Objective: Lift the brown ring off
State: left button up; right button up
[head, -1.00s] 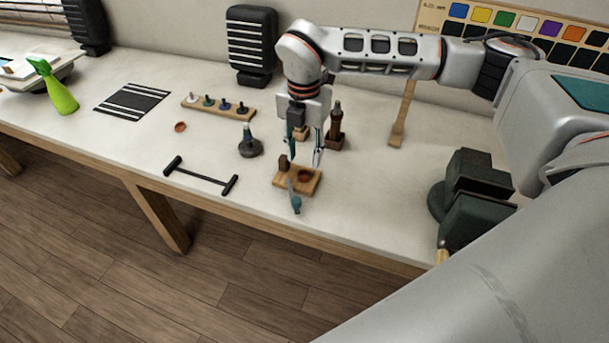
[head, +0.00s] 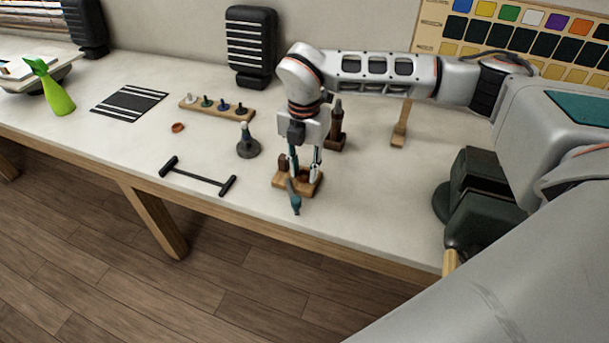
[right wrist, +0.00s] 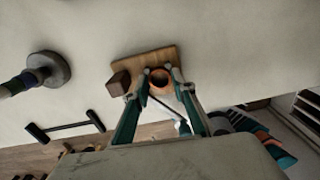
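The brown ring (right wrist: 160,81) sits on a small wooden board (right wrist: 147,62), beside a dark brown block (right wrist: 120,83). In the head view the board (head: 283,184) lies near the table's front edge, and the ring is largely hidden by my fingers. My right gripper (head: 304,174) points down over the board. In the right wrist view its fingertips (right wrist: 161,75) straddle the ring, one on each side, very close to it. A small gap seems to remain, so it looks open; contact is hard to tell. My left gripper is not in view.
A teal-handled tool (head: 295,203) lies at the board's front edge. A dark stand with coloured bands (head: 248,146) and a black T-ended bar (head: 198,177) are to the left. A brown bottle-like post (head: 337,130) stands behind. A dark green vise-like block (head: 482,205) is to the right.

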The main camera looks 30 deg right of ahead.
jog(key=shift+o, duration=1)
grip_shut()
jog(key=shift+r, duration=0.1)
jog(key=shift+r+p, duration=1.3)
jog(key=shift+r, duration=0.65)
